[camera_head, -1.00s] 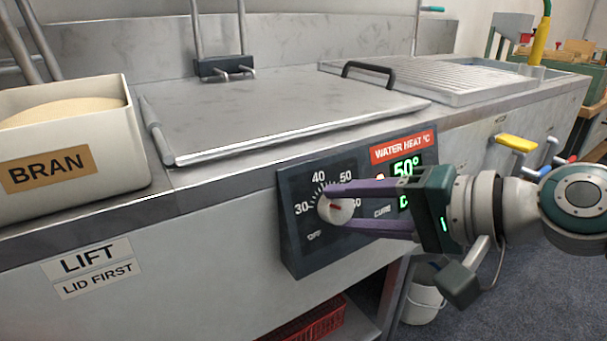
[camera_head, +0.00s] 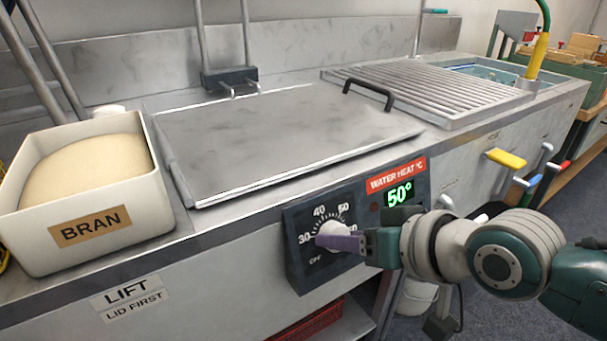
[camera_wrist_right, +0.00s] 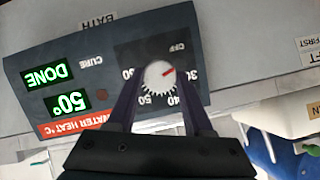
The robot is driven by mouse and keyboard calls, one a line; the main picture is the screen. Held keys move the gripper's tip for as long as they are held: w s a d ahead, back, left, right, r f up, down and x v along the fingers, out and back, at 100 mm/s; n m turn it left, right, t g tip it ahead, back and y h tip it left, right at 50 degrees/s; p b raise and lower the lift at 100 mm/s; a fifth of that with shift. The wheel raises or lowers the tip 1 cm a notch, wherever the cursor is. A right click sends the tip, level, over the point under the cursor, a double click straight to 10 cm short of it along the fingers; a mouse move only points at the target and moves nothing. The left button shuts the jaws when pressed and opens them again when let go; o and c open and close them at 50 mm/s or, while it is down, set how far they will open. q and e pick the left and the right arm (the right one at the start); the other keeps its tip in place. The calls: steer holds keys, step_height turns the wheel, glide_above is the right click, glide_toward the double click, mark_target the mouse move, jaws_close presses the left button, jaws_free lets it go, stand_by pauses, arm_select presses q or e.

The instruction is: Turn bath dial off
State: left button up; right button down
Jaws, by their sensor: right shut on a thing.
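The bath dial (camera_head: 331,231) is a pale round knob on a dark control panel (camera_head: 300,270), with 30, 40, 50 and OFF around it. My right gripper (camera_head: 338,241) has its purple fingers shut on the knob and partly covers it in the head view. The right wrist view shows the panel upside down, with the knob (camera_wrist_right: 160,75) between the two fingertips (camera_wrist_right: 160,84). Its red mark points between 30 and OFF, closer to 30. The green display (camera_wrist_right: 62,88) reads 50° and DONE. My left gripper is not in view.
A flat steel lid (camera_head: 290,135) lies on the counter above the panel. A white BRAN bin (camera_head: 30,225) stands at left. A slatted rack (camera_head: 430,90) and levers with yellow (camera_head: 506,158), blue and red handles are at right. A red crate (camera_head: 310,325) sits below.

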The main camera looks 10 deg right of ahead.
steer(key=shift+a+n+t+h+p, duration=0.15)
steer(key=shift+n+h+p, duration=0.3)
steer(key=shift+n+p, duration=0.5)
steer(key=shift+n+t+h+p, duration=0.15)
steer(key=shift+n+h+p, duration=0.35)
steer(key=shift+n, duration=0.75)
steer(key=shift+c, duration=1.5)
jaws_free()
steer(key=shift+s, duration=0.1)
steer(key=p+v, duration=0.4)
steer(key=v, duration=0.6)
steer(key=shift+p, duration=0.35)
